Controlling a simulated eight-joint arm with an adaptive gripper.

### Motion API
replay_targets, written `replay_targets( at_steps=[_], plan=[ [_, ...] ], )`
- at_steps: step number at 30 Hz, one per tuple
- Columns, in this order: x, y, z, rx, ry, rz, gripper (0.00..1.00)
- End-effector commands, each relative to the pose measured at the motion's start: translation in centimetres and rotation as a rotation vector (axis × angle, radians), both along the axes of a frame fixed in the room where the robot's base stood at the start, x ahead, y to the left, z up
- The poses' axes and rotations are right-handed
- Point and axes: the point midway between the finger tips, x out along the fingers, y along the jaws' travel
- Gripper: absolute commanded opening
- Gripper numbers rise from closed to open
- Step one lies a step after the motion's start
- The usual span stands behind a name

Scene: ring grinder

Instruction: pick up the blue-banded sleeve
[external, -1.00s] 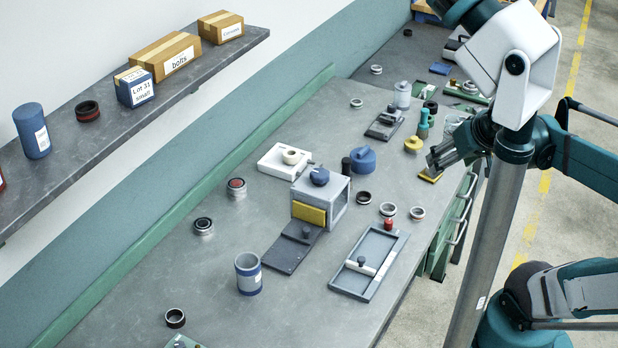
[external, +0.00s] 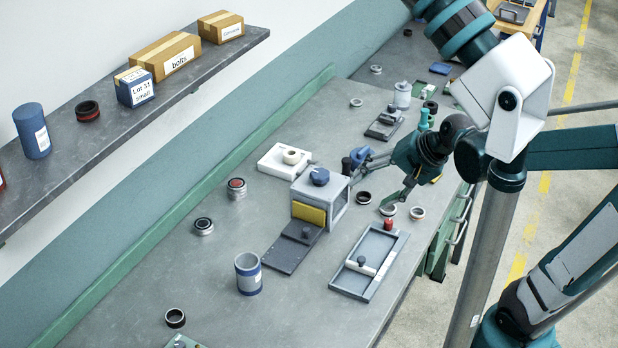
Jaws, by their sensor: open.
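I cannot make out a blue band on any small ring-shaped sleeve. A dark ring (external: 363,198), a pale ring (external: 388,210) and another pale ring with a reddish inside (external: 417,213) lie on the bench right of the grey box. My gripper (external: 371,191) is open and empty, pointing down-left with its fingers spread. One fingertip is by the box's right side, the other close to the nearer pale ring and partly covering it. I cannot tell whether it touches. A larger grey-and-blue cylinder (external: 248,281) stands upright at the front, away from my gripper.
The grey box (external: 338,207) with a blue knob and yellow pad stands left of my gripper. A grey tray (external: 346,277) and a red part (external: 388,224) are in front. A blue part (external: 359,156) is partly hidden behind my gripper.

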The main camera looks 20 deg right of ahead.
Motion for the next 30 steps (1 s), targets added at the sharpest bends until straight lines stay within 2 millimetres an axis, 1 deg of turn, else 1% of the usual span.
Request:
replay_targets(
  at_steps=[1,13,22,30],
  plan=[
    [0.3,1.1,-0.7,0.037,0.022,-0.014,0.56],
    [1.0,9.1,-4.3,0.330,0.250,-0.129,0.56],
    [0.8,14.8,-6.9,0.525,0.457,-0.202,0.56],
    [-0.2,19.6,-9.0,0.676,0.666,-0.257,0.56]
  ],
)
